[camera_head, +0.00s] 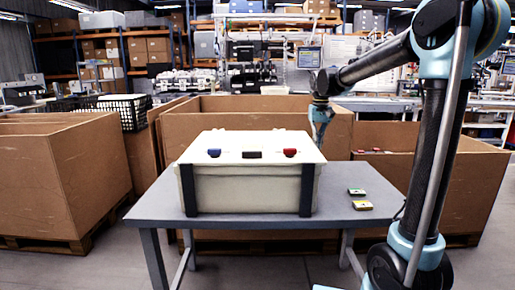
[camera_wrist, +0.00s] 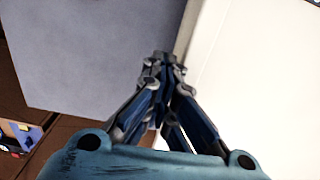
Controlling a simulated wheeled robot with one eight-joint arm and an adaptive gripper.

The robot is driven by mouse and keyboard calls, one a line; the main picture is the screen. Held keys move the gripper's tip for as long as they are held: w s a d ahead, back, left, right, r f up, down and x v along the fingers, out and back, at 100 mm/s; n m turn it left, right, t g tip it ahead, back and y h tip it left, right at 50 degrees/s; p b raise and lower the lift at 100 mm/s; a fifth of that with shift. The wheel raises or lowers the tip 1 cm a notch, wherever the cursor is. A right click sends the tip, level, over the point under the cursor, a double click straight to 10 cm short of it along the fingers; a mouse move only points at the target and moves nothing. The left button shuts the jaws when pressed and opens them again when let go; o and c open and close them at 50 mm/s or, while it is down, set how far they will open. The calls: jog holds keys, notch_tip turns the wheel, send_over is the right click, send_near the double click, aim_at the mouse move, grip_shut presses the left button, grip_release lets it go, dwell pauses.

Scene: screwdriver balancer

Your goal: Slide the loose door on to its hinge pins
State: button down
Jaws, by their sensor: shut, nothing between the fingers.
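A cream-white box (camera_head: 250,188) with two black upright straps stands on the grey table (camera_head: 350,205). Its top carries a blue piece (camera_head: 214,153), a dark piece (camera_head: 252,155) and a red piece (camera_head: 290,152). I cannot make out a loose door or hinge pins in either view. My gripper (camera_head: 320,140) points down at the box's far right corner. In the wrist view its fingertips (camera_wrist: 160,62) are together and empty, over the edge between the grey tabletop (camera_wrist: 90,50) and the white box (camera_wrist: 265,75). I cannot tell whether they touch the box.
Large cardboard crates (camera_head: 65,175) stand around the table, one (camera_head: 435,180) on the right behind my arm. The tabletop's right front is mostly free.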

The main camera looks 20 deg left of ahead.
jog(key=shift+s+a, duration=0.2)
jog(key=shift+a, duration=0.4)
jog(key=shift+d, duration=0.1)
jog(key=shift+w+d+r, duration=0.1)
jog(key=shift+w+d, duration=0.05)
jog(key=shift+d, duration=0.35)
notch_tip(320, 180, up, 7)
dwell(0.6)
jog(key=s+d+f, duration=0.4)
jog(key=s+d, duration=0.4)
jog(key=d, duration=0.2)
jog(key=s+d+f+m+t, duration=0.1)
jog(key=s+d+f, duration=0.5)
jog(key=s+f, duration=0.5)
jog(key=s+d+f+m+t, duration=0.1)
jog(key=s+d+f+m, duration=0.1)
jog(key=s+d+f, duration=0.5)
jog(key=s+f, duration=0.4)
jog(key=s, duration=0.1)
jog(key=shift+s+d, duration=0.25)
jog(key=shift+d, duration=0.05)
